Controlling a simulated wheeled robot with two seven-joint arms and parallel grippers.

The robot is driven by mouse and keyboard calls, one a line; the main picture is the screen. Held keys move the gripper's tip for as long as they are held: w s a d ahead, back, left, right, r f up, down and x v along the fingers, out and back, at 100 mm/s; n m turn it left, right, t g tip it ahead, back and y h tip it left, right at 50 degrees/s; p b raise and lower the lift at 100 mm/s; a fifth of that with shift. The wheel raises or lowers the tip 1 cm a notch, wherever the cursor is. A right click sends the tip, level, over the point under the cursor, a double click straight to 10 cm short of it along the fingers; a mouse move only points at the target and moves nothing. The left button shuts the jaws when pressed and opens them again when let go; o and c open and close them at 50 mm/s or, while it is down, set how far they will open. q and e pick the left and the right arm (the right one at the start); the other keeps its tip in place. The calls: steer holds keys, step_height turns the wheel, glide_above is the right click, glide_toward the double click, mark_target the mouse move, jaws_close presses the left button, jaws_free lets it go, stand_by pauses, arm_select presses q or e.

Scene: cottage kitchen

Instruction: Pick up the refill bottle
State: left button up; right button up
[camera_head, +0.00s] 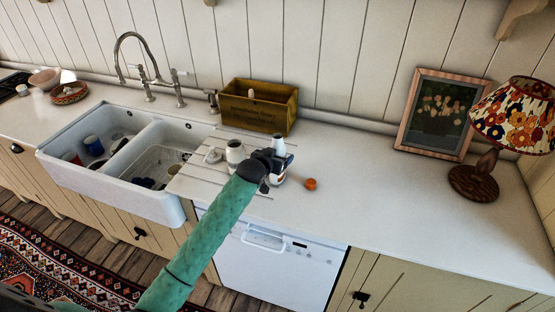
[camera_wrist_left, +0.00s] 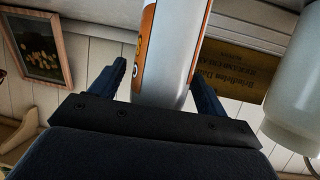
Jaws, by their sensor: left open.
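The refill bottle (camera_head: 278,143), white with an orange label band, stands on the worktop beside the sink. In the left wrist view the bottle (camera_wrist_left: 174,55) fills the space between the fingers. My left gripper (camera_head: 273,160) is open, with one finger on each side of the bottle. It hides the bottle's middle in the head view. I cannot tell whether the fingers touch it. My right gripper is not in view.
A white jar (camera_head: 235,152) stands close to the left of the bottle. A wooden crate (camera_head: 262,117) is behind. A small orange object (camera_head: 311,184) lies to the right. A double sink (camera_head: 83,180) is at left. A framed picture (camera_head: 435,112) and lamp (camera_head: 474,181) stand at right; the counter between is clear.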

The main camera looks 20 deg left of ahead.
arm_select(q)
steer(key=shift+c, duration=0.3)
steer(key=c, duration=1.1)
steer(key=shift+c, duration=0.5)
steer(key=shift+r, duration=0.2)
